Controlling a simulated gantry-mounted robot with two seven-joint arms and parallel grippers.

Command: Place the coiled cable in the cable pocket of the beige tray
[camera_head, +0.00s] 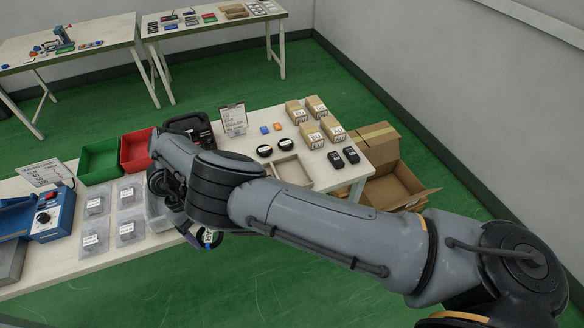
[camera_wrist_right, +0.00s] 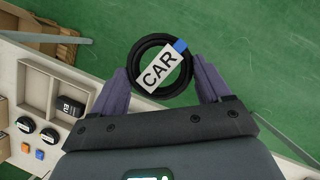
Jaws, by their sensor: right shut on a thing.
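The coiled cable is a black ring with a white "CAR" label and a blue tab (camera_wrist_right: 160,69). My right gripper (camera_wrist_right: 160,82) is shut on it, with purple fingers on either side of the ring. In the head view the cable (camera_head: 211,238) hangs with the gripper (camera_head: 205,240) past the table's front edge, over the green floor. The beige tray (camera_head: 306,178) is on the table, to the right of the gripper and partly behind my arm. In the wrist view the tray (camera_wrist_right: 22,88) has compartments; one holds a black "EU" adapter (camera_wrist_right: 71,106). My left gripper is out of view.
Two black round items (camera_head: 264,150), blue and orange blocks (camera_head: 277,126), cardboard boxes (camera_head: 313,133) and black adapters (camera_head: 351,155) surround the tray. A green bin (camera_head: 98,160), red bin (camera_head: 137,149) and clear packets (camera_head: 96,200) stand left. An open carton (camera_head: 392,185) is at right.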

